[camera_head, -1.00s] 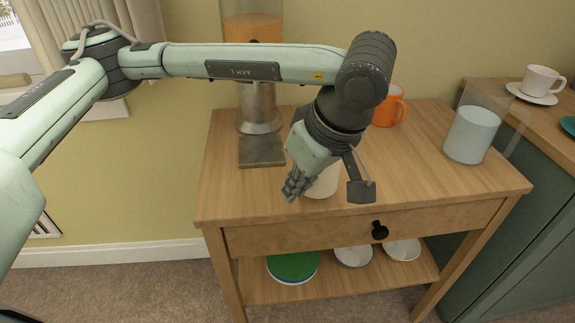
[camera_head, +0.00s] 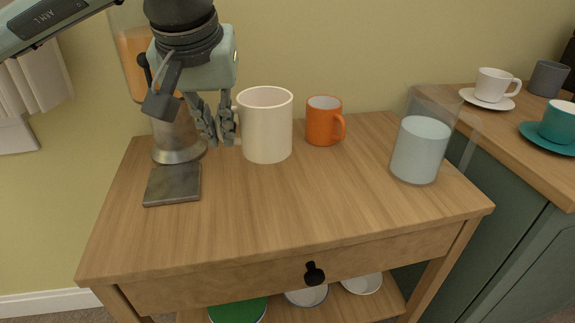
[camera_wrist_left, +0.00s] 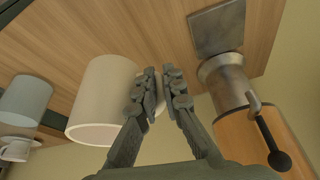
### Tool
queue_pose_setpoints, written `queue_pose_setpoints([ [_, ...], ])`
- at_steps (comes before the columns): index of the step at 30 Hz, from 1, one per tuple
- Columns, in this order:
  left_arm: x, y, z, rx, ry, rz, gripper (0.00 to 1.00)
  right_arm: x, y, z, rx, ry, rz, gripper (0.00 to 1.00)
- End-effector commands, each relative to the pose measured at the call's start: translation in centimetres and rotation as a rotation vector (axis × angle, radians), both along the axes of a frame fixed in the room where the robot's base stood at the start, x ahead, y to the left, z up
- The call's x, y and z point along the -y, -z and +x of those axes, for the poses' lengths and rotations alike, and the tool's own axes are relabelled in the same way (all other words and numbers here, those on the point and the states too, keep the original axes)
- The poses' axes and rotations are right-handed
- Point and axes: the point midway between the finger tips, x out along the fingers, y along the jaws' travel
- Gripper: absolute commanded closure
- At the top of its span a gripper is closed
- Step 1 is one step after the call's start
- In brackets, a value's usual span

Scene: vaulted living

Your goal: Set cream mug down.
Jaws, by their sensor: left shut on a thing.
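The cream mug (camera_head: 265,127) is upright at the back of the wooden side table (camera_head: 300,207), left of an orange mug (camera_head: 322,121). My left gripper (camera_head: 222,129) is at the cream mug's left side, shut on its handle; the fingers hide most of the handle. In the left wrist view, the cream mug (camera_wrist_left: 97,95) is just left of my left gripper (camera_wrist_left: 162,92). I cannot tell whether the mug's base touches the tabletop. My right gripper is not in view.
A drink dispenser (camera_head: 176,140) with a metal base stands at the left. A clear jug (camera_head: 421,150) stands at the right. The tabletop's front and middle are clear. A green cabinet (camera_head: 520,215) carrying cups adjoins on the right.

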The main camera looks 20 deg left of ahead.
Motion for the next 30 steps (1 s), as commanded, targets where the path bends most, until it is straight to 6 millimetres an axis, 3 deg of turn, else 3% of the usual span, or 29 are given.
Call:
queue_pose_setpoints([
  [6,3.8,2.9,3.5,-0.001,0.003,0.0,1.0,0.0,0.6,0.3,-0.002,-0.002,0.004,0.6],
  [12,6.1,4.8,5.7,0.0,-0.001,0.0,1.0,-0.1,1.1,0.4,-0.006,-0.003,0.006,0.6],
  [19,6.6,6.0,6.2,0.001,-0.004,0.0,1.0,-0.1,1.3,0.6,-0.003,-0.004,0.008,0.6],
  [26,6.5,9.1,6.2,0.0,-0.004,0.0,1.0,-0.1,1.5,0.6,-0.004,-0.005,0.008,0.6],
  [30,6.5,9.3,6.2,0.004,-0.006,-0.001,1.0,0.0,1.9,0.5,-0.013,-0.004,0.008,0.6],
])
